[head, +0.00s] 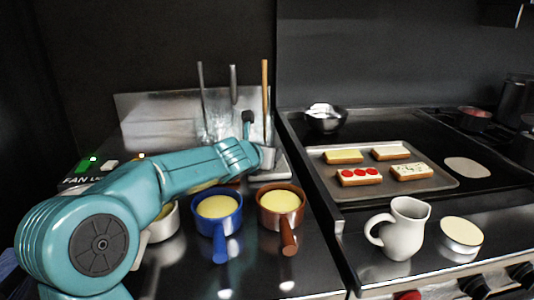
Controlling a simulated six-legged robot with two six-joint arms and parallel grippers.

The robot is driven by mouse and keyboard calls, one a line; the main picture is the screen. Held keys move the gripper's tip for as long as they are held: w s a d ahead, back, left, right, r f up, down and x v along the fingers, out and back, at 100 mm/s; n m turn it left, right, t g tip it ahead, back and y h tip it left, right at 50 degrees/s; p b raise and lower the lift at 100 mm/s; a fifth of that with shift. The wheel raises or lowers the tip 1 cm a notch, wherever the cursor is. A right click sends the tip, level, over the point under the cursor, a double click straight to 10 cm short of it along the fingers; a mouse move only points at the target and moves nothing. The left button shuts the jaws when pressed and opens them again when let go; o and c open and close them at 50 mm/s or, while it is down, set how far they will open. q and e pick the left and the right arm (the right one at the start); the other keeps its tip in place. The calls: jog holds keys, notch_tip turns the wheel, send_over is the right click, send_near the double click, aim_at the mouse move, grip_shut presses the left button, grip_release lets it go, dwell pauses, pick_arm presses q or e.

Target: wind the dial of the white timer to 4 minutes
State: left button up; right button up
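I cannot make out the white timer or its dial in the head view; my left arm may hide it. My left arm comes in from the left and reaches across the counter. Its end, with my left gripper (267,158), is beside a pale grey-white slab-like surface (283,167) behind the pots. The fingers point away and are too small and covered to tell open from shut, or what they touch. My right gripper is not in view.
A blue pot (218,222) and a brown pot (281,220) stand in front of my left arm's end. Upright utensils (265,95) rise behind it. On the right are a tray of toasts (437,184), a white jug (402,235) and a round tin (460,243).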

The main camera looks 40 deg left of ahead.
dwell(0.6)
pick_arm(q)
jog(key=o, duration=0.9)
jog(key=shift+o, duration=0.2)
jog(key=p+v, duration=0.4)
jog(key=v, duration=1.2)
jog(key=shift+s+d, duration=0.1)
